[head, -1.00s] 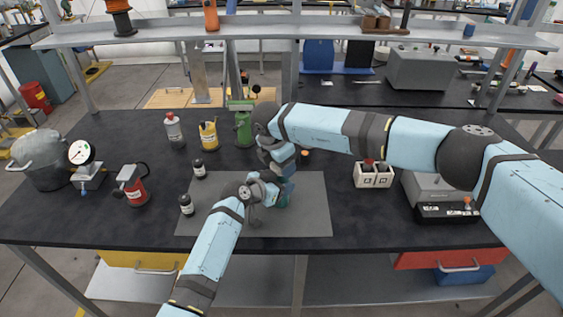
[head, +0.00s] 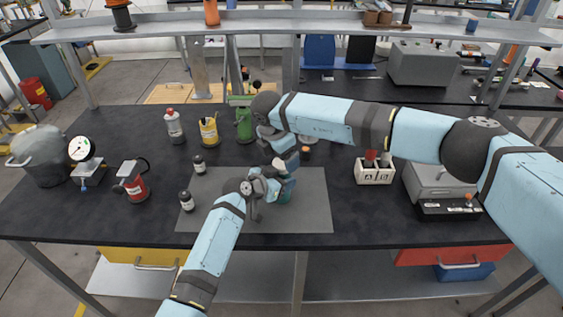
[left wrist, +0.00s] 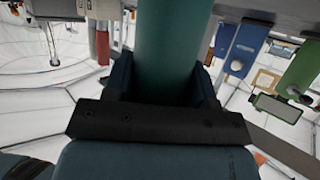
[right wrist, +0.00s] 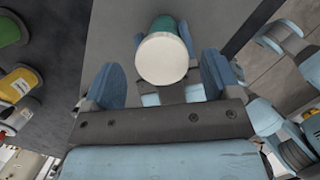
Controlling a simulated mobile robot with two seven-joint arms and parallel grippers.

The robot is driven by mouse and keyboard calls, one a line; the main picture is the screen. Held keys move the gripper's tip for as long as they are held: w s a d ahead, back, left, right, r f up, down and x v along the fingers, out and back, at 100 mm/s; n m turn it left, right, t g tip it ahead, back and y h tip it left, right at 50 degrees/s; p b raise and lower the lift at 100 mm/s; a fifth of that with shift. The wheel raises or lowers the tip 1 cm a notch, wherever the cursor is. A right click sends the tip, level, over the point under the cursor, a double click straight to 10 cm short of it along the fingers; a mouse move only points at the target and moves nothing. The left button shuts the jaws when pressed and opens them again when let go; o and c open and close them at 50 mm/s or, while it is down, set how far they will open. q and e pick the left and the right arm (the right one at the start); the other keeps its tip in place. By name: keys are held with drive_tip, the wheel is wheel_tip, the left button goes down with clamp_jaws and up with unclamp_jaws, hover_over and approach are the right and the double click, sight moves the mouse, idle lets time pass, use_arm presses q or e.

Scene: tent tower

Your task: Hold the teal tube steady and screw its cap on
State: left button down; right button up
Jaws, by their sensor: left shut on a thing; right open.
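My right gripper (head: 288,167) is above the tube. Its fingers are open, one on each side of the cap, with gaps visible.
The grey mat (head: 312,215) has clear space at its right. A green item (head: 243,122) stands behind the grippers, and a white labelled box (head: 374,174) stands to the right.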

drive_tip(key=shift+v, duration=0.95)
drive_tip(key=shift+w+d, duration=0.15)
drive_tip(key=shift+d, duration=0.1)
drive_tip(key=shift+c, duration=0.4)
drive_tip(key=shift+r, duration=0.1)
